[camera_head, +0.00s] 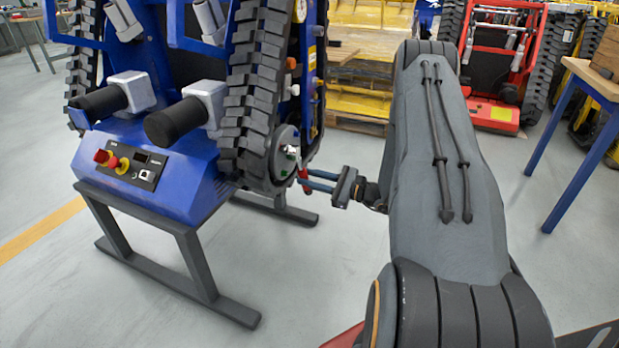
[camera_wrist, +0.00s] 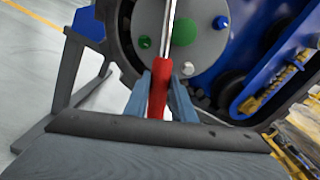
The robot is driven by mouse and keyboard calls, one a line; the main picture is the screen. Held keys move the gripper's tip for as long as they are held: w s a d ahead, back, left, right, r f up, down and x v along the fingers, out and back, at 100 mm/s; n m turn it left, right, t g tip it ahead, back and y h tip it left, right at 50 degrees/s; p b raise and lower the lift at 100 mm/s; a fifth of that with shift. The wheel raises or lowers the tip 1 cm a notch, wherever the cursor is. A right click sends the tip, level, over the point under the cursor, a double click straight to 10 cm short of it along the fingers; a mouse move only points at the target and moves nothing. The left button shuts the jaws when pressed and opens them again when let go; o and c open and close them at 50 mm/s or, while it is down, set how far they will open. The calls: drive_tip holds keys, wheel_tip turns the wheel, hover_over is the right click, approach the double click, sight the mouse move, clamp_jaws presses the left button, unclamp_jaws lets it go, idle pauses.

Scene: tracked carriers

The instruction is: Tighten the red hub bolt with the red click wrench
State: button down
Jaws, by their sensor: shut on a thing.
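My gripper (camera_head: 316,181) is shut on the red handle of the click wrench (camera_wrist: 158,88), between blue-grey fingers in the wrist view (camera_wrist: 160,97). A bit of red handle also shows at the fingertips in the head view (camera_head: 304,181). The wrench's bright metal shaft runs up across the grey hub plate (camera_wrist: 205,48) and leaves the top of the wrist view. I cannot make out a red bolt. The wrench head is out of view, so I cannot tell whether it touches a bolt.
The hub belongs to a blue tracked carrier (camera_head: 180,170) on a dark steel stand (camera_head: 195,265). Its black track (camera_head: 250,85) stands close beside my gripper. A blue-legged table (camera_head: 590,135) is at right, with a red carrier (camera_head: 497,75) behind. Floor around the stand is clear.

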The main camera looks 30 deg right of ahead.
drive_tip(key=shift+s+a+f+m+p, duration=0.2)
drive_tip(key=shift+s+a+m+p, duration=0.15)
drive_tip(key=shift+a+m, duration=0.2)
drive_tip(key=shift+s+a, duration=0.1)
drive_tip(key=shift+s, duration=0.05)
drive_tip(key=shift+s+a+f+m, duration=0.15)
drive_tip(key=shift+s+a+m, duration=0.15)
drive_tip(key=shift+m, duration=0.15)
drive_tip(key=shift+w+d+n, duration=0.25)
drive_tip(key=shift+n, duration=0.05)
idle(0.3)
drive_tip(key=shift+s+d, duration=0.1)
drive_tip(key=shift+s, duration=0.05)
drive_tip(key=shift+p+v, duration=0.5)
drive_tip(key=shift+v, duration=1.15)
